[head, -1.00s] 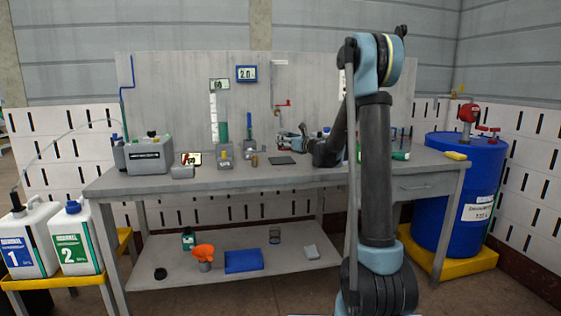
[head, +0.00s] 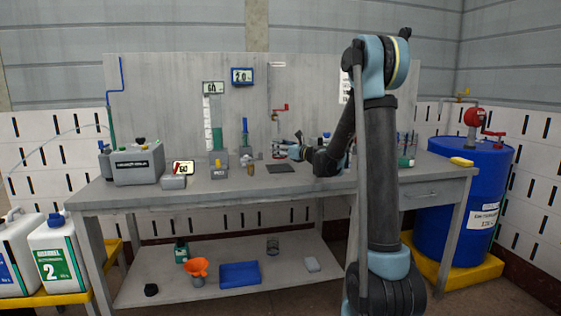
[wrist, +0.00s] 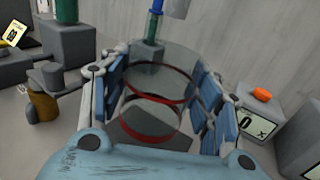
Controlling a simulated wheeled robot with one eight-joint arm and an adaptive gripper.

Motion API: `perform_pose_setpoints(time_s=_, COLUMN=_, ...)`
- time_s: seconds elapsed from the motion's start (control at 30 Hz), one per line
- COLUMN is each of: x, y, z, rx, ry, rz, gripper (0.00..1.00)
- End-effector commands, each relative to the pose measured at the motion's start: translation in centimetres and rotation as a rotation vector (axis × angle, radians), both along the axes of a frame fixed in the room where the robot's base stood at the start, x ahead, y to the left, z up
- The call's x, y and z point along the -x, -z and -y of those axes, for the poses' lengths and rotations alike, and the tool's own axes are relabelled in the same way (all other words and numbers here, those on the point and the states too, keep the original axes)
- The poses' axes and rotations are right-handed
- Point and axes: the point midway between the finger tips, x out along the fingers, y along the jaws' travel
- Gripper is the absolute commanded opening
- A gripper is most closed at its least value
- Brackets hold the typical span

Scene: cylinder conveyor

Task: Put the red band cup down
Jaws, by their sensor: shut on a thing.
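The red band cup is a clear, see-through cup (wrist: 158,100) with red rings. It sits between the blue finger pads of my gripper (wrist: 157,72) in the wrist view, and the gripper is shut on it. In the head view my gripper (head: 296,152) is over the workbench, close to a flat dark plate (head: 281,169). The dark plate also shows through and below the cup in the wrist view (wrist: 150,141). I cannot tell whether the cup's base touches anything. In the head view the cup is too small to make out clearly.
On the grey workbench (head: 225,197), a brass cylinder (head: 251,169), a grey stand with a green column (head: 245,135) and a small display (head: 182,168) stand left of the plate. In the wrist view a scale with an orange piece (wrist: 262,94) is right of the cup.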

Motion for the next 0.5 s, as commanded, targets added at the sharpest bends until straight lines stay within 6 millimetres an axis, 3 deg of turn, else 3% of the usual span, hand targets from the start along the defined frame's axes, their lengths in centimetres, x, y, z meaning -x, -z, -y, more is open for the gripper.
perform_pose_setpoints(time_s=0.5, x=0.1, y=4.6, z=-0.2, rx=0.0, ry=-0.002, rz=0.0, gripper=0.15)
